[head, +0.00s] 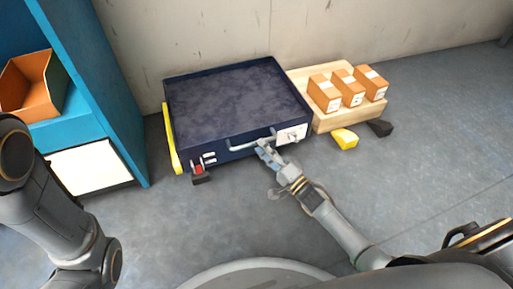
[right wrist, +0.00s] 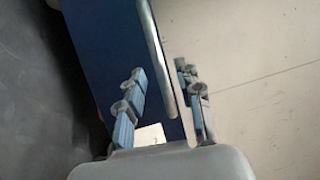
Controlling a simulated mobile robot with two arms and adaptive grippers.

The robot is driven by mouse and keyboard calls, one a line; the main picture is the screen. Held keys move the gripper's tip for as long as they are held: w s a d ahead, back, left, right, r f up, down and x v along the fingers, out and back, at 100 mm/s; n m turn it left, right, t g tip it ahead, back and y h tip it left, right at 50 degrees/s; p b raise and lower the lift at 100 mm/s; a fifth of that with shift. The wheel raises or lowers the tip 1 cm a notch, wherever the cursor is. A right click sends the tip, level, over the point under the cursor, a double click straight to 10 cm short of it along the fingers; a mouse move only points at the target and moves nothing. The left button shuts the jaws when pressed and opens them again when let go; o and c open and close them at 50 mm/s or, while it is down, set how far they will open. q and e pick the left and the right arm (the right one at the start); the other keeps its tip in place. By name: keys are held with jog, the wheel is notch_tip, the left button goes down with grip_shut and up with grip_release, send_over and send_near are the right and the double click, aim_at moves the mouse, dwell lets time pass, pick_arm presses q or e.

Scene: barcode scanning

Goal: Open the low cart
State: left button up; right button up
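The low cart (head: 240,95) is a dark blue, low box with a mottled dark grey top, on the floor against the wall. A light grey bar handle (head: 250,143) runs along its front side, and a white label plate is at the front right corner. My right gripper (head: 266,152) is at the right part of this handle. In the right wrist view, the right gripper (right wrist: 160,98) has its fingers spread apart, with the grey handle bar (right wrist: 158,60) between them and a gap on both sides. My left arm shows at the lower left, but its gripper is out of view.
A wooden pallet (head: 318,121) with several brown boxes (head: 351,88) stands right of the cart. A blue shelf (head: 100,85) with an orange bin (head: 28,85) stands at the left. Yellow and black pieces (head: 344,138) lie at the pallet's front. The floor in front is clear.

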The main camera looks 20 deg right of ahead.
jog(key=shift+b+x, duration=0.6)
jog(key=shift+x, duration=1.1)
grip_shut()
